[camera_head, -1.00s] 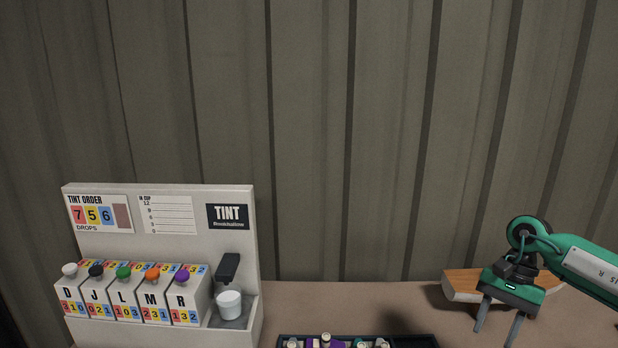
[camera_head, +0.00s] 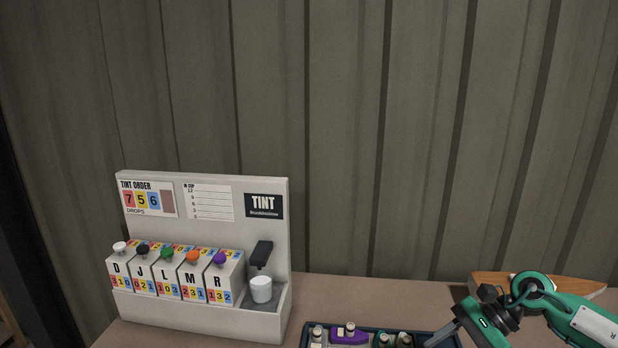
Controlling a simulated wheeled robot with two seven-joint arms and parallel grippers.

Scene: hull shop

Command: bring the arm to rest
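My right arm, green and black, comes in from the right edge in the head view. Its gripper (camera_head: 447,333) points down and left over the right end of the dark tray (camera_head: 310,336). Two grey fingers show apart, with nothing seen between them; the lower one is partly cut off by the frame's bottom edge. My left arm is out of view.
A tint station (camera_head: 206,233) stands at the left with several lettered boxes and a white cup (camera_head: 261,289). The tray holds several small bottles. A corrugated wall (camera_head: 350,120) closes the back.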

